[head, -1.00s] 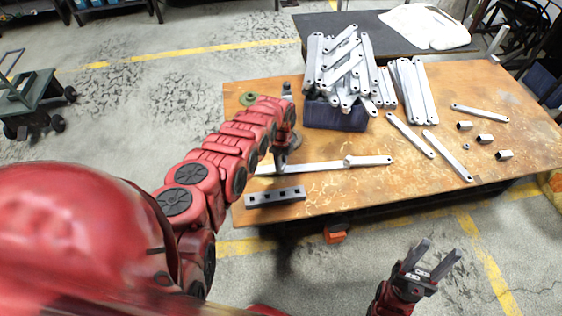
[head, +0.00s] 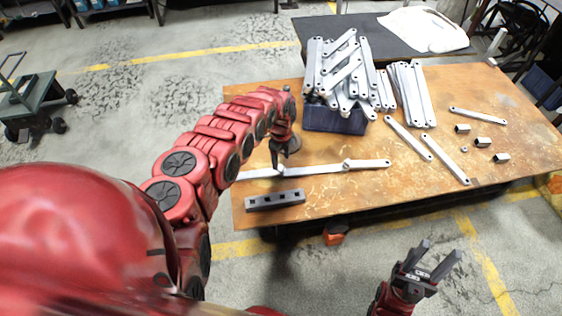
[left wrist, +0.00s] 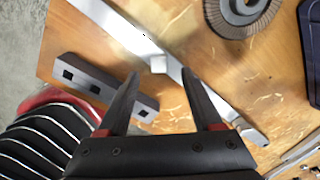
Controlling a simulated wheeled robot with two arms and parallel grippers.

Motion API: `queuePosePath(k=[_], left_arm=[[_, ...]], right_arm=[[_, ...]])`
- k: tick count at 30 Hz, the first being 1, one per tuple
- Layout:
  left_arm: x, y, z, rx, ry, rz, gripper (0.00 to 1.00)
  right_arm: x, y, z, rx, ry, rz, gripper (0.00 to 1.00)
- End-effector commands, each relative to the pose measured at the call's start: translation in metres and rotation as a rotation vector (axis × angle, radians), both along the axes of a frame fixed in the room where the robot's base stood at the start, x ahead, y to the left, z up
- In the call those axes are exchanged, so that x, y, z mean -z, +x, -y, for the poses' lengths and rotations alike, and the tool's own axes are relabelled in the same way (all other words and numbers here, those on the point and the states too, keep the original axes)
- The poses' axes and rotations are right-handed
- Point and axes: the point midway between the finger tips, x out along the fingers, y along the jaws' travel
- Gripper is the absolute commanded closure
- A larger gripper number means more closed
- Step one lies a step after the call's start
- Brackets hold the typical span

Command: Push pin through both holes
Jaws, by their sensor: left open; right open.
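Two pale grey flat bars lie roughly end to end near the table's front left: a left bar (head: 258,174) and a right bar (head: 368,164). A raised round end shows on the right one. My left gripper (head: 279,163) points down over the bars. In the left wrist view it is open (left wrist: 159,75), with a small pale squarish piece (left wrist: 158,64), possibly a pin head, between and just beyond its fingertips on the bar (left wrist: 112,22). I cannot tell whether it sits in a hole. My right gripper (head: 436,262) is open and empty, in front of the table.
A grey block with square holes (head: 275,200) lies before the bars. A dark blue bin (head: 335,120) piled with bars stands behind. Loose bars (head: 408,137) and small metal sleeves (head: 483,142) lie right. A round abrasive disc (left wrist: 241,14) lies behind the bars.

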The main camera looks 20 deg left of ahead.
Motion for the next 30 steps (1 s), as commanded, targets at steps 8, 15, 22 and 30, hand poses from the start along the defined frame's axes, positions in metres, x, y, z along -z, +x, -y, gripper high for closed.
queuePosePath(k=[8, 15, 22, 30], left_arm=[[-0.059, -0.001, -0.003, -0.001, 0.007, -0.001, 0.33], [-0.108, 0.000, -0.003, -0.003, 0.006, 0.000, 0.33], [-0.131, 0.000, -0.001, -0.001, 0.003, 0.001, 0.33], [-0.134, 0.000, -0.001, -0.001, 0.002, 0.000, 0.33]], right_arm=[[-0.011, 0.000, 0.000, 0.000, 0.000, 0.000, 0.50], [-0.017, 0.000, 0.000, 0.000, 0.000, 0.000, 0.50], [-0.019, 0.000, 0.000, 0.000, 0.000, 0.000, 0.50], [-0.019, 0.000, 0.000, 0.000, 0.000, 0.000, 0.50]])
